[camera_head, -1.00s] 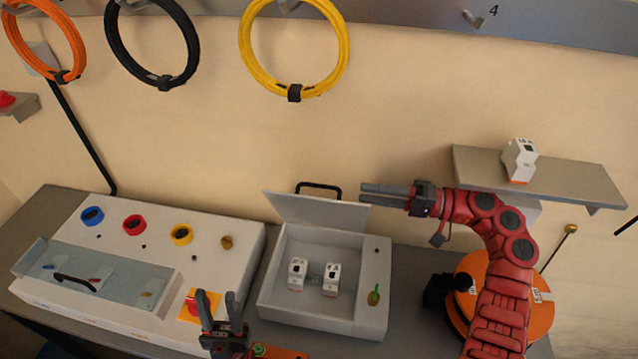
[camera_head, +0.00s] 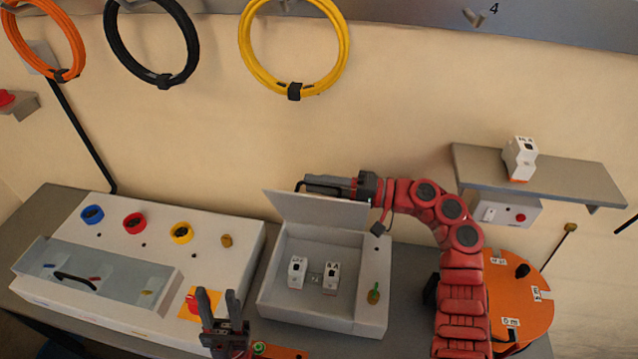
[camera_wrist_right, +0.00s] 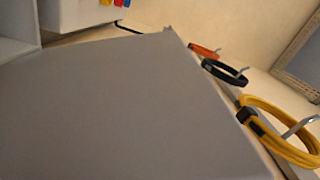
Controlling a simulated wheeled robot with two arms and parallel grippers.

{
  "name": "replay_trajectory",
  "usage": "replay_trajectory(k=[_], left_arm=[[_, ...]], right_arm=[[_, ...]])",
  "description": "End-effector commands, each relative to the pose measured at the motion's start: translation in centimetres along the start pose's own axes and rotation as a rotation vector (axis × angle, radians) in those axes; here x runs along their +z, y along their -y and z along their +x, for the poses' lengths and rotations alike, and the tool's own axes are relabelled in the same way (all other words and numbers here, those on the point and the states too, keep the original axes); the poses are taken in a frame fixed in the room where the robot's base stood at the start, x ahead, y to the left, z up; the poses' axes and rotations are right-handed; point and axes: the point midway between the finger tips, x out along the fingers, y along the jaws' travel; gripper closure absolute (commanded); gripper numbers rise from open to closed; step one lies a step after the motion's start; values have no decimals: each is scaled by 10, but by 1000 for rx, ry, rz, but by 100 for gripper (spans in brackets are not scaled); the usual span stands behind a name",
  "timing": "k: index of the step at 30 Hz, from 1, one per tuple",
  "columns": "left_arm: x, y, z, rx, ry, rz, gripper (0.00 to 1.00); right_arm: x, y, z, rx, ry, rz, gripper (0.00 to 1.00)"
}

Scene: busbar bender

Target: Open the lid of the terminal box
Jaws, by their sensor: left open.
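The terminal box (camera_head: 360,324) is pale grey and stands on the bench at the middle of the head view. Its lid (camera_head: 320,209) is raised, tilted up at the back edge, so the inside shows. Two white modules (camera_head: 297,272) sit inside. My right gripper (camera_head: 308,184) is behind the lid's top edge, overlapping the black lid handle; whether its fingers are closed on it I cannot tell. In the right wrist view the lid (camera_wrist_right: 120,110) fills most of the picture and no fingertips show. My left gripper (camera_head: 220,294) is open and empty, front left of the box.
A grey control panel (camera_head: 215,270) with coloured rings stands left of the box. An orange reel (camera_head: 515,300) is at the right. A wall shelf (camera_head: 570,182) holds a white module. Orange, black and yellow cable coils (camera_head: 343,60) hang on the wall.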

Motion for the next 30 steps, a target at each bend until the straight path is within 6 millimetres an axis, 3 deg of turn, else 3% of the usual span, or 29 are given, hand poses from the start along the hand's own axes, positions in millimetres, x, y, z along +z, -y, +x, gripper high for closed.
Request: replay_trajectory(k=[1, 5, 6, 30], left_arm=[[0, 0, 0, 0, 0, 0, 58], [0, 0, 0, 0, 0, 0, 58], [0, 0, 0, 0, 0, 0, 58], [0, 0, 0, 0, 0, 0, 58]], right_arm=[[0, 0, 0, 0, 0, 0, 76], [0, 0, 0, 0, 0, 0, 99], [0, 0, 0, 0, 0, 0, 100], [0, 0, 0, 0, -1, 0, 100]])
